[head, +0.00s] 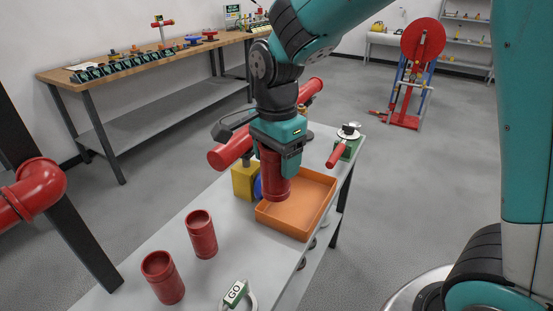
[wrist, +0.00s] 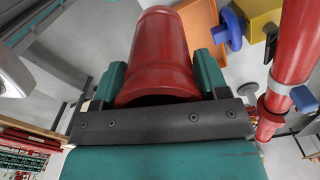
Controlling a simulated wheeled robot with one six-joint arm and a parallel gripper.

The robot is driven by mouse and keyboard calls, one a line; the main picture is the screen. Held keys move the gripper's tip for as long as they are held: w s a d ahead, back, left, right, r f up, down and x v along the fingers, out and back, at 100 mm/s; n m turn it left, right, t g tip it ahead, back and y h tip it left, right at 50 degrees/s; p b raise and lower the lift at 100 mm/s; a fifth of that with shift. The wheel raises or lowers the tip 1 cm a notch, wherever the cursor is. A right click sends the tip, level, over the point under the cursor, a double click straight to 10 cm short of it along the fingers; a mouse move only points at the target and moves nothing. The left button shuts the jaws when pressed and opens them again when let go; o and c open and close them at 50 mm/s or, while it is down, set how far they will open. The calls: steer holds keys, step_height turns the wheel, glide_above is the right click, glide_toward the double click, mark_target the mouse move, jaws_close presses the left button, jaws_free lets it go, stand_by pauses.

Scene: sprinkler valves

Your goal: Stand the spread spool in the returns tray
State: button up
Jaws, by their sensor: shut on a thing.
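My gripper (head: 280,150) is shut on a red flanged spool (head: 274,178), which hangs upright below it. In the wrist view the spool (wrist: 160,50) sits between the two teal fingers of my gripper (wrist: 158,78). The orange tray (head: 322,219) lies on the grey bench. The spool's lower end shows against the left part of the tray's inside; I cannot tell whether it touches the floor. The tray also shows at the top of the wrist view (wrist: 198,22). Two more red spools stand upright on the bench, one nearer (head: 163,280) and one farther (head: 201,236).
A red pipe (head: 228,153) runs behind my gripper, with a yellow block (head: 243,181) and a blue wheel (head: 257,187) close left of the tray. A red-handled valve (head: 340,150) is behind the tray.

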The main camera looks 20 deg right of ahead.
steer(key=shift+r, duration=0.2)
step_height(320, 180, up, 5)
steer(key=p, duration=0.5)
steer(key=shift+f, duration=0.15)
